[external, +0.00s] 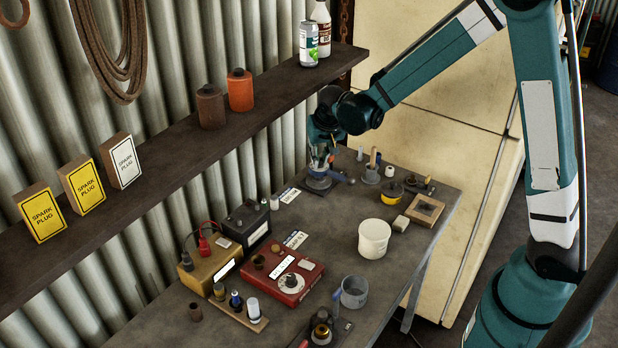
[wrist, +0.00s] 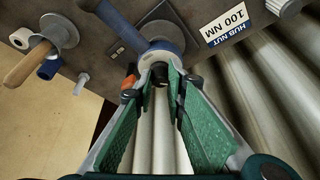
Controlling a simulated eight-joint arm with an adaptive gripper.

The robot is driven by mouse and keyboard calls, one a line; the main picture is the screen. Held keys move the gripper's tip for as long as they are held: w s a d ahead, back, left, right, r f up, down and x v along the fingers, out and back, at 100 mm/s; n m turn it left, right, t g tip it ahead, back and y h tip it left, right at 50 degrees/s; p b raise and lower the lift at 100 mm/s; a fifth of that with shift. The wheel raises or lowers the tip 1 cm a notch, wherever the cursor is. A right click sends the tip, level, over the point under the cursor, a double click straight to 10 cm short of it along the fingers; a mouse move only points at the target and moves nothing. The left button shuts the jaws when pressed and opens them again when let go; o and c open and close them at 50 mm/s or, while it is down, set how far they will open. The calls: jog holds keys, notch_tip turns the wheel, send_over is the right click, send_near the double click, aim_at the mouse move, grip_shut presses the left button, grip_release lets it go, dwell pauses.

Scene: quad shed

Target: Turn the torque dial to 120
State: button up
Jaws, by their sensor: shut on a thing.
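My gripper (external: 320,158) is at the far end of the bench, over a grey round dial (external: 318,181) with a blue handle (external: 340,178). The grey disc of this dial (wrist: 162,30) shows just beyond. Its scale and pointer cannot be read.
A white tub (external: 374,239), a yellow pot (external: 389,192) and a wooden tray (external: 424,210) are on the bench. The shelf (external: 170,155) runs along the corrugated wall.

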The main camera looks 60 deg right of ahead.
jog(key=o, duration=0.9)
jog(key=shift+n+p, duration=0.4)
jog(key=shift+n, duration=0.2)
jog(key=shift+s+d+r+n+t+y+p, duration=0.1)
jog(key=shift+n+t+y+p, duration=0.15)
jog(key=shift+n+y+p, duration=0.8)
jog(key=shift+d+r+n+t+y+p, duration=0.2)
jog(key=shift+n+p, duration=0.45)
jog(key=shift+n, duration=0.9)
jog(key=shift+v, duration=3.75)
jog(key=s+a+r+t+b, duration=0.1)
jog(key=s+a+r+b, duration=0.2)
jog(key=s+a, duration=0.3)
jog(key=s+a+r+n+t+b, duration=0.1)
jog(key=s+a+r+b, duration=0.2)
jog(key=s, duration=1)
jog(key=shift+s+a+r+b, duration=0.3)
jog(key=shift+s+a+r, duration=0.1)
jog(key=shift+a+r, duration=1.25)
